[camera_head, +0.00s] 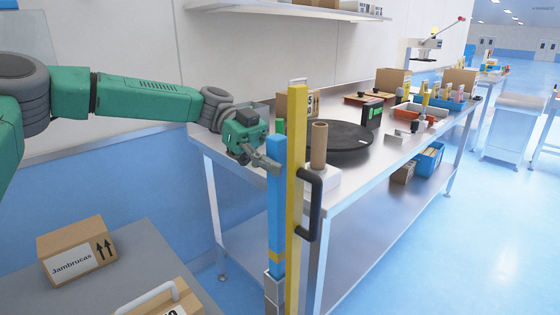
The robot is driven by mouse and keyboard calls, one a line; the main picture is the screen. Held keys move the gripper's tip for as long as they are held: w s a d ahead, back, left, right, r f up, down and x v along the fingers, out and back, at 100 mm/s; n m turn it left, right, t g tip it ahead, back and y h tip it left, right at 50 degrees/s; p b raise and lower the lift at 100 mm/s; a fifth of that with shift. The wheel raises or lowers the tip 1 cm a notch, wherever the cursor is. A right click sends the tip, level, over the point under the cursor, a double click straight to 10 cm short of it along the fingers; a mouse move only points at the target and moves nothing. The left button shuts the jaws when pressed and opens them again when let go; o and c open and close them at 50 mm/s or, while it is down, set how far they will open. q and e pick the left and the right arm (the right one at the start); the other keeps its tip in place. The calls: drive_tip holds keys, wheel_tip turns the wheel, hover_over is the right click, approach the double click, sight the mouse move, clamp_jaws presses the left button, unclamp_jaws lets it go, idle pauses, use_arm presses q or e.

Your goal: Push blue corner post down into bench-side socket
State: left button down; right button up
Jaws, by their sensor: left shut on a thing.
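The blue corner post (276,205) stands upright in front of the bench corner. A yellow band shows near its lower end, which meets a grey metal socket (274,290) at the bottom of the view. How deep the post sits in the socket cannot be told. My left gripper (268,163) comes in from the left and is shut on the post near its upper end. My right gripper is not in view.
A yellow post (295,200) with a black handle (313,205) stands just right of the blue post. The steel bench (375,165) holds a black turntable (338,136), boxes and bins. A carton (76,250) sits on a grey surface at lower left. The right floor is clear.

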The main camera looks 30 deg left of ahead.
use_arm(q)
drive_tip(key=shift+f+b, duration=1.75)
drive_tip(key=shift+f, duration=0.6)
drive_tip(key=c, duration=1.2)
unclamp_jaws()
approach(280, 184)
drive_tip(key=a, duration=0.1)
drive_tip(key=w+a, duration=0.1)
drive_tip(key=shift+w+a+f, duration=0.2)
drive_tip(key=shift+w+a, duration=0.1)
